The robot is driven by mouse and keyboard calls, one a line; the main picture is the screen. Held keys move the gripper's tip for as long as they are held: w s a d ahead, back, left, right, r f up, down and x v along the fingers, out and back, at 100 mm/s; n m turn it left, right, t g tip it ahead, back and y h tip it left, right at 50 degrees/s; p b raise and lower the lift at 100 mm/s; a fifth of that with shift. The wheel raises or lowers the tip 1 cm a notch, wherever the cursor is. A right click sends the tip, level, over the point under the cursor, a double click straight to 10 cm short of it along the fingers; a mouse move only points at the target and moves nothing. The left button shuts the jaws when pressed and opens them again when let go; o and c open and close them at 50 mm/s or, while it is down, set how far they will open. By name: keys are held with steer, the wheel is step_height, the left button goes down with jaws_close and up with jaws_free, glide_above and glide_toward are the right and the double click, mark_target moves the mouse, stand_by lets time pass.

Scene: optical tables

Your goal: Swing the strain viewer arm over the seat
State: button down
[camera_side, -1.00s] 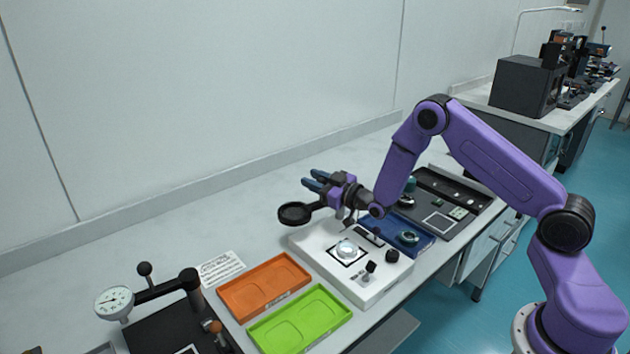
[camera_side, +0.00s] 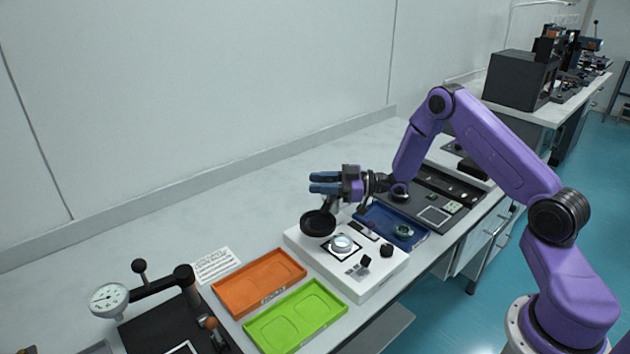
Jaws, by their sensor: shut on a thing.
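The strain viewer arm ends in a round black disc (camera_side: 318,223), seen above the back left part of a white base unit (camera_side: 375,283). The seat (camera_side: 342,244) is a dark-framed square on that unit, with a clear round piece on it. In this view the disc is up and left of the seat and leaves it mostly in sight. My gripper (camera_side: 324,183) points left, just above the disc, shut on the strain viewer arm; the contact itself is hard to make out.
An orange tray (camera_side: 257,273) and a green tray (camera_side: 297,305) lie left of the unit. A blue tray (camera_side: 414,240) and a dark tray (camera_side: 461,190) lie right. A dial gauge stand (camera_side: 187,276) is front left. The bench behind is clear.

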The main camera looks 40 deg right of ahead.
steer(key=shift+s+d+n+g+y, duration=0.25)
steer(key=shift+s+n+g+y, duration=0.35)
steer(key=shift+n+g, duration=0.4)
steer(key=shift+s+d+n+g+y, duration=0.3)
steer(key=shift+n+g+y, duration=0.35)
steer(key=shift+g, duration=0.6)
steer(key=shift+s+d+n+g+y, duration=0.2)
steer(key=shift+s+n+g+y, duration=0.4)
steer(key=shift+n+g, duration=0.4)
steer(key=c, duration=0.8)
jaws_free()
steer(key=shift+d, duration=0.1)
steer(key=v, duration=1.7)
steer(key=shift+w+d, duration=0.1)
steer(key=shift+d, duration=0.1)
steer(key=shift+r, duration=2.45)
